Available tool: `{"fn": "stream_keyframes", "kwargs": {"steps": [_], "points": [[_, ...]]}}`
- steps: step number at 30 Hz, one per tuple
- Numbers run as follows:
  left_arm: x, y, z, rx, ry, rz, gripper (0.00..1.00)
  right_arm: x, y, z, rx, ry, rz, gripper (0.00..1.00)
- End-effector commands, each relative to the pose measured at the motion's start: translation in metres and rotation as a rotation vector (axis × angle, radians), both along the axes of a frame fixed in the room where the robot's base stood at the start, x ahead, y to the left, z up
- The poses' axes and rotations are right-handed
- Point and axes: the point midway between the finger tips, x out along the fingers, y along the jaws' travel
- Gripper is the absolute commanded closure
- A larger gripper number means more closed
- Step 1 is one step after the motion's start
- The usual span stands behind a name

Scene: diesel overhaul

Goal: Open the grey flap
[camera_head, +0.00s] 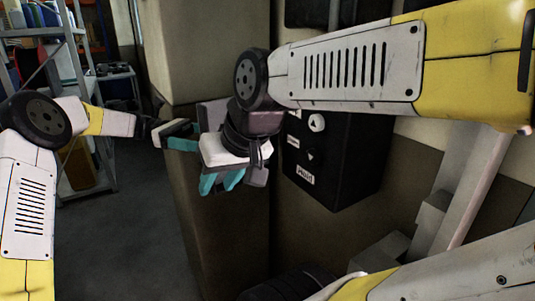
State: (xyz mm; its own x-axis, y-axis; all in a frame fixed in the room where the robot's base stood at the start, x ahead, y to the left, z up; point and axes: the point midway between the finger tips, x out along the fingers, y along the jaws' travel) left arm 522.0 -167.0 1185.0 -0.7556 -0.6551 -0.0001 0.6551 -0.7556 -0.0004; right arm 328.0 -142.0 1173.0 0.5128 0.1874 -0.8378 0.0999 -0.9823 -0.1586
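I cannot pick out the grey flap with certainty. A flat grey plate (213,114) shows at the edge of the beige pillar, partly hidden behind my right gripper. My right gripper (221,182) hangs in front of the pillar, left of the black box. Its two teal fingers point down, with a small gap and nothing visible between them. My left gripper (182,145) is beyond it to the left, pointing right towards the plate. Only one of its teal fingers shows clearly. Whether either gripper touches the plate is not clear.
A black box (335,160) with a knob and labels is mounted right of the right gripper. The beige pillar (205,45) stands behind the grippers. A metal shelf (75,70) stands at the back left. The floor (125,235) between my arms is clear.

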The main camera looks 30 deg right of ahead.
Motion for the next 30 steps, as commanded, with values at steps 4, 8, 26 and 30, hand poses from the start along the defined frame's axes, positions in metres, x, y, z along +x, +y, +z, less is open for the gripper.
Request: {"fn": "stream_keyframes", "kwargs": {"steps": [4, 8, 26, 30], "points": [[0.0, 0.0, 0.0, 0.0, 0.0, 0.0, 0.18, 0.0, 0.0, 0.0, 0.0, 0.0, 0.0, 0.64], [0.0, 0.0, 0.0, 0.0, 0.0, 0.0, 0.18, 0.0, 0.0, 0.0, 0.0, 0.0, 0.0, 0.64], [0.047, 0.04, 0.0, -0.002, -0.001, 0.002, 0.18, 0.0, 0.0, 0.0, 0.0, 0.0, 0.0, 0.64], [0.053, 0.046, 0.0, -0.002, -0.001, 0.0, 0.18, 0.0, 0.0, 0.0, 0.0, 0.0, 0.0, 0.64]]}}
